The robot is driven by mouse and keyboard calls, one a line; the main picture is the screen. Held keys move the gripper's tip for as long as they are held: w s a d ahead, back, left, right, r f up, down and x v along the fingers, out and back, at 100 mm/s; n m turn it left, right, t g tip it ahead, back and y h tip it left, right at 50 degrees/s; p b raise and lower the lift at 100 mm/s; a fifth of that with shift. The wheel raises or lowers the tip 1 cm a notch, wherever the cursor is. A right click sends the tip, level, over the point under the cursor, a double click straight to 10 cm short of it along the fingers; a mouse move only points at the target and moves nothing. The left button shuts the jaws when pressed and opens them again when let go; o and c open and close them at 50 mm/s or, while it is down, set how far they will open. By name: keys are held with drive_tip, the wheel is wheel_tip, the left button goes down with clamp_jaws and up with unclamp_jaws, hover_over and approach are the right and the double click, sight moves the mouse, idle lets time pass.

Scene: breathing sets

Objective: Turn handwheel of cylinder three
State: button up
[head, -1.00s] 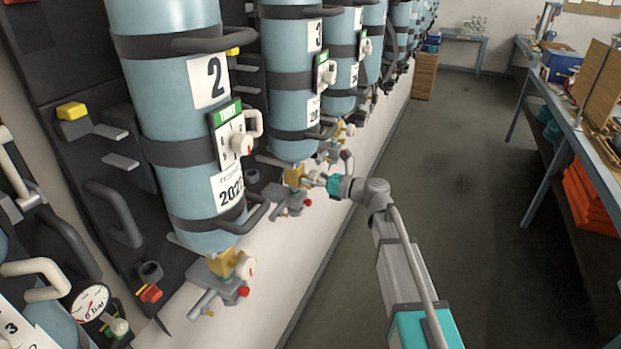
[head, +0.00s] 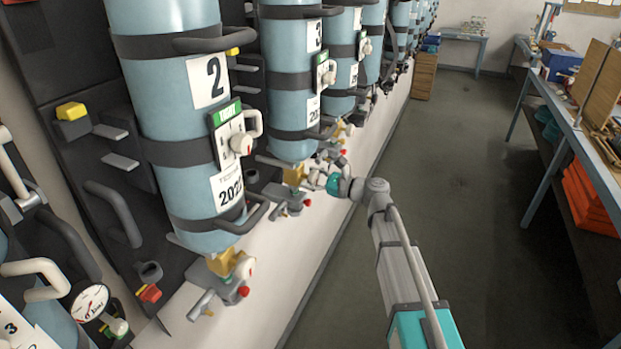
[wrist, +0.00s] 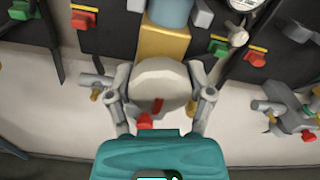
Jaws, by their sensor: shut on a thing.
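Cylinder three (head: 292,85) is a light blue cylinder marked 3, hanging on the wall rack behind cylinder two. A brass valve (head: 295,175) sits at its lower end and also shows in the wrist view (wrist: 163,42). The round whitish handwheel (wrist: 160,82) with a red mark is in front of the valve. My gripper (wrist: 160,95) has one finger on each side of the handwheel and is shut on it. In the head view my gripper (head: 320,180) is small, and the handwheel is partly hidden by it.
Cylinder two (head: 185,110), with its own valve and white handwheel (head: 246,268), stands nearer on the left. More cylinders line the wall beyond. A workbench with orange crates (head: 590,205) is at the right. The floor (head: 455,170) between is clear.

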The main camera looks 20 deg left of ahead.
drive_tip(key=o, duration=1.1)
drive_tip(key=shift+d, duration=0.1)
drive_tip(key=shift+s+d, duration=0.15)
drive_tip(key=shift+d, duration=1.8)
drive_tip(key=shift+s+d, duration=0.15)
drive_tip(key=shift+d, duration=1.8)
drive_tip(key=shift+s+d, duration=0.15)
drive_tip(key=shift+d, duration=1.8)
